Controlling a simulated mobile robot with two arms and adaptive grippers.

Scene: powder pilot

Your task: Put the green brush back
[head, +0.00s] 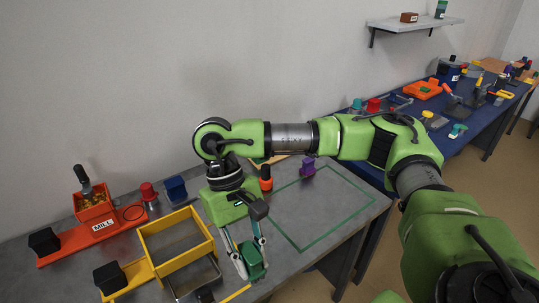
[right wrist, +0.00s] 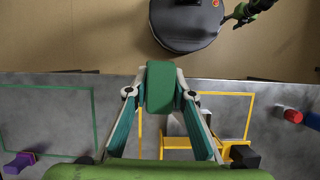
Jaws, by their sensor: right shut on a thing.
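My right gripper (head: 251,262) is shut on a green block-shaped thing, which I take to be the green brush (head: 254,257). It holds the brush above the front edge of the grey table (head: 290,240), right of the yellow sieve frame. In the right wrist view the brush (right wrist: 160,88) sits between both fingertips, its end towards the camera; any bristles are hidden. Whether it touches anything below cannot be told. My left gripper cannot be made out.
A yellow frame (head: 148,238) and a metal tray (head: 176,293) stand left of the gripper. Behind are an orange mill (head: 91,230), a red-topped piece (head: 148,191) and a blue box (head: 175,184).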

